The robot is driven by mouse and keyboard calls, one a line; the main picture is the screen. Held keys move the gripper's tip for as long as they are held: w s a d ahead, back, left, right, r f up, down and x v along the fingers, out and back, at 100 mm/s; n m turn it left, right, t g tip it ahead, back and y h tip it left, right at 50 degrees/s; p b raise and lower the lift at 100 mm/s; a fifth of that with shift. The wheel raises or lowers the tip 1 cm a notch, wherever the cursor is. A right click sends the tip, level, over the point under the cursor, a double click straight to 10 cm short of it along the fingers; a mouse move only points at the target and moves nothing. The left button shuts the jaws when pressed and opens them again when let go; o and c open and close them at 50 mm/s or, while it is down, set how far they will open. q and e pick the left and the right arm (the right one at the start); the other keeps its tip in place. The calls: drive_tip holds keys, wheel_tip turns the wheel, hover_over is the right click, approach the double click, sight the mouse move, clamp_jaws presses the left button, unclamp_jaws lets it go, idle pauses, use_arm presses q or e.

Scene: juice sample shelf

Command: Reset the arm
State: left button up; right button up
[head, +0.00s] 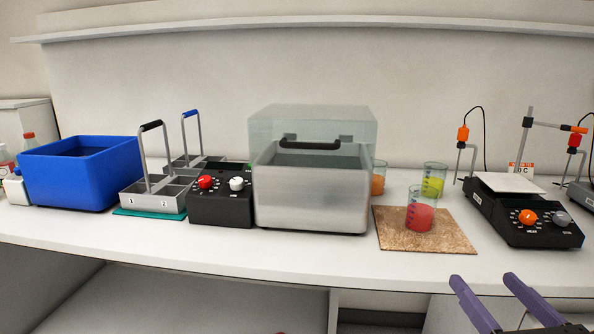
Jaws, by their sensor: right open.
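My right gripper (493,297) shows at the bottom right of the head view. Its two purple fingers are apart and nothing is between them. It is in front of the bench's front edge, apart from the objects on the bench. My left gripper is not in view.
The bench's front strip is clear.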

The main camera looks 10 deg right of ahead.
drive_tip(key=s+a+f+m+g+y+p, duration=0.1)
drive_tip(key=s+a+f+m+g, duration=0.15)
drive_tip(key=f+m, duration=0.65)
drive_tip(key=s+a+f+m+g+p, duration=0.1)
drive_tip(key=a+f+m+g, duration=0.15)
drive_tip(key=f+m, duration=0.65)
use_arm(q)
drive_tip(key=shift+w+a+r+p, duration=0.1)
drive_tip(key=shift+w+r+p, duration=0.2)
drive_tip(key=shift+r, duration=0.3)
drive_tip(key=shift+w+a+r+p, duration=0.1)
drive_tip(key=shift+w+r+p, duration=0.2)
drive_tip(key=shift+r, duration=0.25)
use_arm(e)
drive_tip(key=s+a+f+m+g+y, duration=0.2)
drive_tip(key=s+a+f+m+g, duration=0.2)
drive_tip(key=s+a+f+m, duration=0.7)
wheel_tip(320, 180, down, 5)
drive_tip(key=shift+a+m+y, duration=0.4)
drive_tip(key=shift+a+m, duration=0.8)
drive_tip(key=shift+a, duration=0.05)
drive_tip(key=shift+s, duration=0.1)
